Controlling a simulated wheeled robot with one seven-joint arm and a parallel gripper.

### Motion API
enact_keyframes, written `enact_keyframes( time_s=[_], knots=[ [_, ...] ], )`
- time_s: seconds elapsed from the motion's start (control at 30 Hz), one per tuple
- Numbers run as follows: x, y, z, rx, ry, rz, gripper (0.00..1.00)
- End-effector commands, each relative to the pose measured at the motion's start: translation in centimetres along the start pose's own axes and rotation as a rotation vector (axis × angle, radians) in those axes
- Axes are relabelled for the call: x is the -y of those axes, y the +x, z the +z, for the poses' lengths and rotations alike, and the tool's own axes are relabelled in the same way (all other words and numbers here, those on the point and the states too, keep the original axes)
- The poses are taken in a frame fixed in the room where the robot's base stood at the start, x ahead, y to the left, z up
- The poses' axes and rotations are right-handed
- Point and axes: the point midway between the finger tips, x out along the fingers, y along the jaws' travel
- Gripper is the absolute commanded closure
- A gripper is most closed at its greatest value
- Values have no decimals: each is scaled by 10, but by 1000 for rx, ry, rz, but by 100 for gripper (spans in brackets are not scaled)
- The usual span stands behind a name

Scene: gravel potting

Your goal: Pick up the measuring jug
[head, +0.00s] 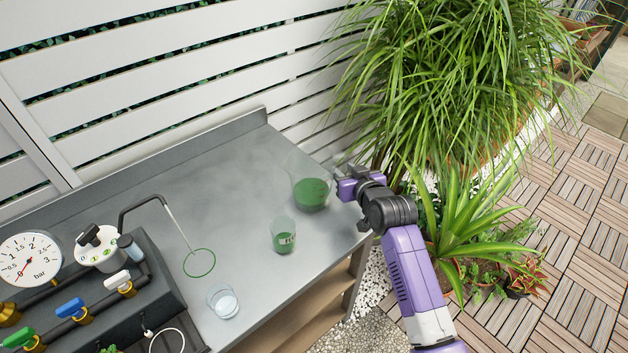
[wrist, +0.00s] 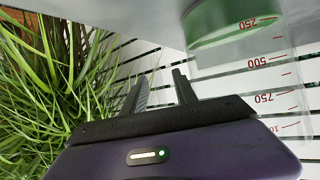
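The measuring jug (head: 311,193) is a clear vessel holding green contents, standing at the far right end of the grey bench. In the wrist view the jug (wrist: 240,55) appears upside down at the upper right, with red marks reading 250, 500 and 750. My gripper (head: 342,183) is just right of the jug in the head view. In the wrist view my gripper (wrist: 160,76) is open, its two dark fingers apart with nothing between them. The fingers are beside the jug, not around it.
A smaller clear beaker with green contents (head: 283,238) stands in front of the jug. A small cup with pale contents (head: 222,302), a green ring (head: 199,263) and a valve panel with a gauge (head: 30,258) are further left. Grassy plants (head: 450,80) crowd the right; a slatted fence (head: 160,85) stands behind.

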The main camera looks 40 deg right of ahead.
Motion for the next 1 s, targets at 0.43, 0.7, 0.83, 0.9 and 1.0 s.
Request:
enact_keyframes(
  time_s=[0.43, 0.7, 0.83, 0.9, 1.0],
  knots=[
    [0, 0, 0, 0, 0, 0, 100],
    [0, 0, 0, 0, 0, 0, 100],
    [0, 0, 0, 0, 0, 0, 100],
    [0, 0, 0, 0, 0, 0, 100],
    [0, 0, 0, 0, 0, 0, 100]
  ],
)
